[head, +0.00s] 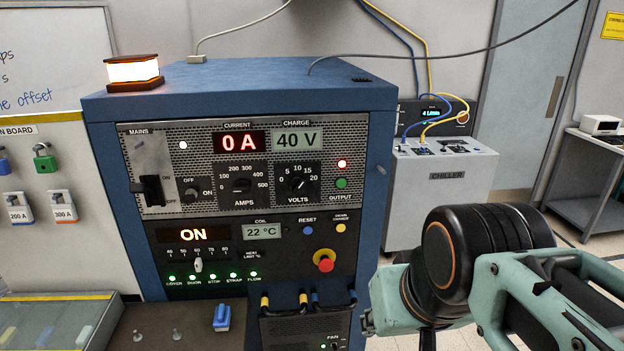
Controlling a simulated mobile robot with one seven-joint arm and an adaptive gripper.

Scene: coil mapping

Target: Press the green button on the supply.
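The blue supply cabinet (240,78) stands upright in the middle of the head view. Its green button (341,183) is small and round, on the right of the upper panel, just above the OUTPUT label and below a lit red lamp (342,164). Nothing covers the button. My gripper (400,300) is at the lower right, a teal and black shape in front of the cabinet's right edge. It is below and right of the button, apart from it in the picture. Its fingertips cannot be made out clearly, and I see nothing held.
The supply's displays read 0 A (239,142) and 40 V (297,139). A red emergency knob (324,261) and cable handles (309,302) stick out below the button. A grey chiller (447,185) stands behind at right. A bench (160,325) lies at lower left.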

